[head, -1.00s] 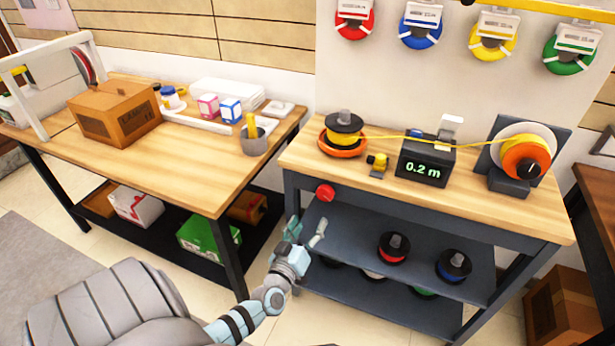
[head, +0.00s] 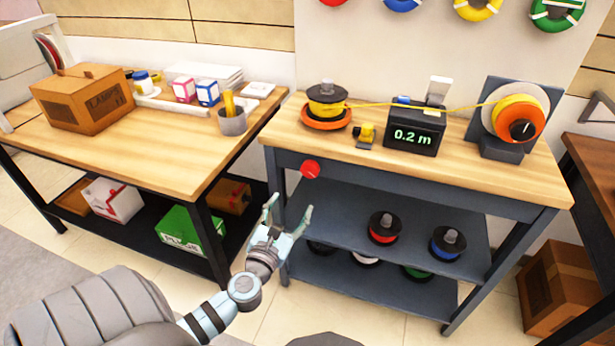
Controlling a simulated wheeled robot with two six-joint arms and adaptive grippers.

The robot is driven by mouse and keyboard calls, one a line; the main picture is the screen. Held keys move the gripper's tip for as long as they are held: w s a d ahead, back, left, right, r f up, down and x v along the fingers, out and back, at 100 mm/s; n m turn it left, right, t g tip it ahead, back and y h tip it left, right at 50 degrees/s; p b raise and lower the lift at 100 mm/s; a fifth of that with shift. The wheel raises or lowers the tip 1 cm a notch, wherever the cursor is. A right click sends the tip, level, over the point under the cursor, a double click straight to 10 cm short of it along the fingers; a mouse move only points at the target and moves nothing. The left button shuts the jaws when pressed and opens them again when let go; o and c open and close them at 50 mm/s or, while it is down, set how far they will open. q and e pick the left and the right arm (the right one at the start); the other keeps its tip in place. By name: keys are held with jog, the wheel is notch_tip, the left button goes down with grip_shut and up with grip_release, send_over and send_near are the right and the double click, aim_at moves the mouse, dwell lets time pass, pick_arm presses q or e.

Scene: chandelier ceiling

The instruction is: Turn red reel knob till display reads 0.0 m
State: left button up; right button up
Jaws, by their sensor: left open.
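The red knob (head: 310,169) sits on the front apron of the right workbench, near its left end. The display (head: 413,136) on a dark box reads 0.2 m in green. A yellow wire runs from the spool on the orange base (head: 327,103) through the box to the orange-faced reel (head: 518,122) at the right. My left gripper (head: 289,210) is open and empty, below and a little left of the knob, apart from it in the picture. My right gripper is out of view.
The right workbench (head: 480,176) has a lower shelf with several spools. The left table (head: 170,150) holds a cardboard box (head: 84,98) and a grey cup (head: 232,122). A cardboard box (head: 560,285) stands on the floor at the right.

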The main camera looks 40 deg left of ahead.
aim_at(309, 172)
pick_arm(q)
jog(key=b+x, duration=0.1)
jog(key=x, duration=1.1)
jog(key=shift+w+a+f+b, duration=0.15)
jog(key=shift+w+b, duration=0.15)
jog(key=shift+b, duration=0.05)
jog(key=shift+w+a, duration=0.15)
jog(key=shift+w, duration=0.25)
jog(key=c, duration=1.1)
jog(key=shift+c, duration=0.3)
